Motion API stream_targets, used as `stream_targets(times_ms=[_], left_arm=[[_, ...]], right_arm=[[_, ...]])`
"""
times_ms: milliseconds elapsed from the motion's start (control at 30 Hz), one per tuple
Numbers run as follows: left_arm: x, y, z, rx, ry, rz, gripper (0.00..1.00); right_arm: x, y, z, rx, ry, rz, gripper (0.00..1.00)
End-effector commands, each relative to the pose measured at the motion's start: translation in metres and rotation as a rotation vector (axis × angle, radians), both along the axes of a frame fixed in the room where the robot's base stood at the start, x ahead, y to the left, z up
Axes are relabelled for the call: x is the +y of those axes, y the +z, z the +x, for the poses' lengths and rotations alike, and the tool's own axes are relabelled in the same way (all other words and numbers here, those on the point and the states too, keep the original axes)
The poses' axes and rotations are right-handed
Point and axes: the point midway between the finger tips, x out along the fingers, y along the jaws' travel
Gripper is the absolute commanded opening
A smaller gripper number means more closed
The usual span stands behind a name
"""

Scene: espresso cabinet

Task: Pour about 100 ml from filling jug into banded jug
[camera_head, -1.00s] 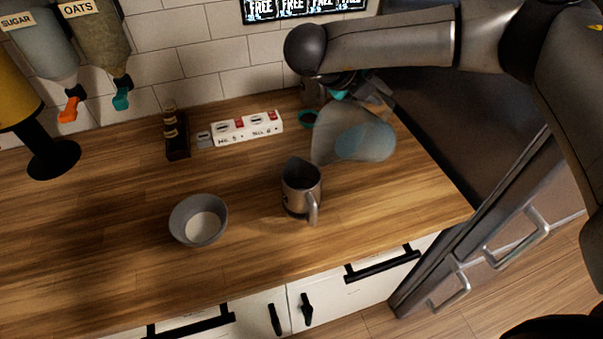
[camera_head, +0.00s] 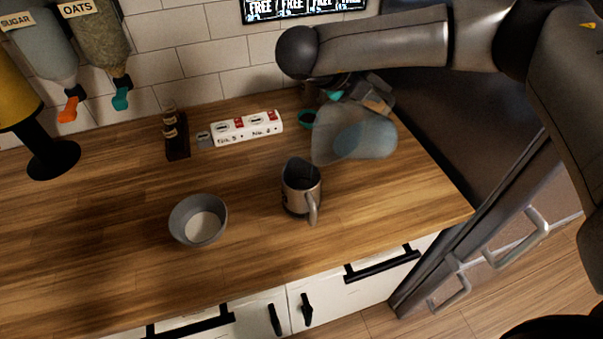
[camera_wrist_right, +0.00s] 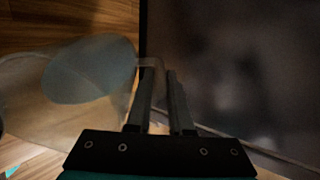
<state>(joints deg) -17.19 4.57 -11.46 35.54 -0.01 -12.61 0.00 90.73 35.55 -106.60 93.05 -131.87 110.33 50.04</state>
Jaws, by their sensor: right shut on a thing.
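The filling jug (camera_head: 372,136) is clear, with a bluish liquid patch showing inside. It is tilted and held above the counter, behind and right of the banded jug. My right gripper (camera_wrist_right: 160,85) is shut on its handle; the clear wall (camera_wrist_right: 30,95) fills the left of the right wrist view. In the head view the right gripper (camera_head: 368,95) is partly hidden by my arm. The banded jug (camera_head: 302,190) is a grey metal jug standing upright on the counter, handle toward the front. No stream shows between the jugs. My left gripper is out of view.
A grey bowl (camera_head: 184,228) with pale contents stands left of the banded jug. The wooden counter (camera_head: 100,210) is clear at left; a dark fridge stands right.

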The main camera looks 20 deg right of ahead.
Motion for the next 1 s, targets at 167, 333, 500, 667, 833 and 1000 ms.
stream_targets(times_ms=[167, 333, 500, 667, 833, 1000], left_arm=[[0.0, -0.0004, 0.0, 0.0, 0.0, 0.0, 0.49], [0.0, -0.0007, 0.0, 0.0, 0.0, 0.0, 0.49], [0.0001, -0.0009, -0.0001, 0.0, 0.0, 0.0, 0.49], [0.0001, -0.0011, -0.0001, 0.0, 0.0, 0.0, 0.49], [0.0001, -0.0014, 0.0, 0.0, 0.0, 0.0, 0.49], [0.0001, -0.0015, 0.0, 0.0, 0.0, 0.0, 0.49]], right_arm=[[0.0017, 0.0018, 0.0, -0.004, 0.001, -0.011, 0.0], [0.003, 0.0031, -0.0003, -0.007, 0.002, -0.02, 0.0], [0.0037, 0.0042, -0.0008, -0.01, 0.0, -0.028, 0.0], [0.0044, 0.0052, -0.0011, -0.012, 0.0, -0.034, 0.0], [0.0052, 0.006, -0.0012, -0.013, 0.001, -0.04, 0.0], [0.006, 0.0067, -0.0014, -0.015, 0.001, -0.046, 0.0]])
